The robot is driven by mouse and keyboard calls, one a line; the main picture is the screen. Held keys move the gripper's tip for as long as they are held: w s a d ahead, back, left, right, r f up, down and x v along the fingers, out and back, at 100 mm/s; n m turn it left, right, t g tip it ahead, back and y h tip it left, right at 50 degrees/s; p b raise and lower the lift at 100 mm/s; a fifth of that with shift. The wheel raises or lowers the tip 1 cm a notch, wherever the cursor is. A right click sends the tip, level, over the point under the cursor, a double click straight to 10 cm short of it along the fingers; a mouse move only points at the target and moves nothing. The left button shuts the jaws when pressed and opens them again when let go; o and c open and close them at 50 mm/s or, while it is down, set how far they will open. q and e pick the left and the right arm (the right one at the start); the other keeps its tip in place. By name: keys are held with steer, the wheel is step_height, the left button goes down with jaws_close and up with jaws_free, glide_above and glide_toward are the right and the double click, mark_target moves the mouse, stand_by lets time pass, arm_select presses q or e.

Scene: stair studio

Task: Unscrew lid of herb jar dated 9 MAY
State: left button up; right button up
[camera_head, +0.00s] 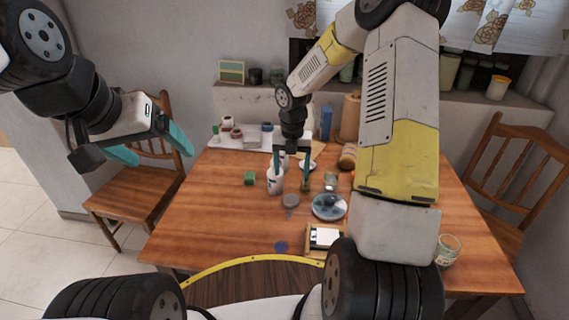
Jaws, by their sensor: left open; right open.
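No date can be read on any jar, so I cannot tell which one is the 9 MAY herb jar. A glass jar (447,251) stands at the table's front right. A small jar (331,181) stands near the table's middle. My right gripper (291,187) points down over the middle of the table, open, with its teal fingers apart. A white bottle (274,182) shows close to its left finger; I cannot tell whether they touch. My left gripper (160,157) is open and empty, left of the table above a chair.
A white tray (245,141) with small jars stands at the back left. The table's left front is clear. Chairs flank the table.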

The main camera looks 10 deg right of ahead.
steer(key=s+d+r+m+t, duration=0.1)
steer(key=s+r+m+t, duration=0.1)
steer(key=s+r+m, duration=0.5)
steer(key=s+r+m+t, duration=0.1)
steer(key=s+r+m, duration=0.2)
steer(key=r+m, duration=0.75)
steer(key=s+r+m+t+y, duration=0.1)
steer(key=s+r+m, duration=0.3)
steer(key=s+m, duration=0.3)
steer(key=s+a+r+m+t+y, duration=0.1)
steer(key=s+r+m+t, duration=0.1)
steer(key=s+r+m, duration=0.3)
steer(key=shift+s+m, duration=1.1)
steer(key=shift+m, duration=0.15)
steer(key=shift+a, duration=0.1)
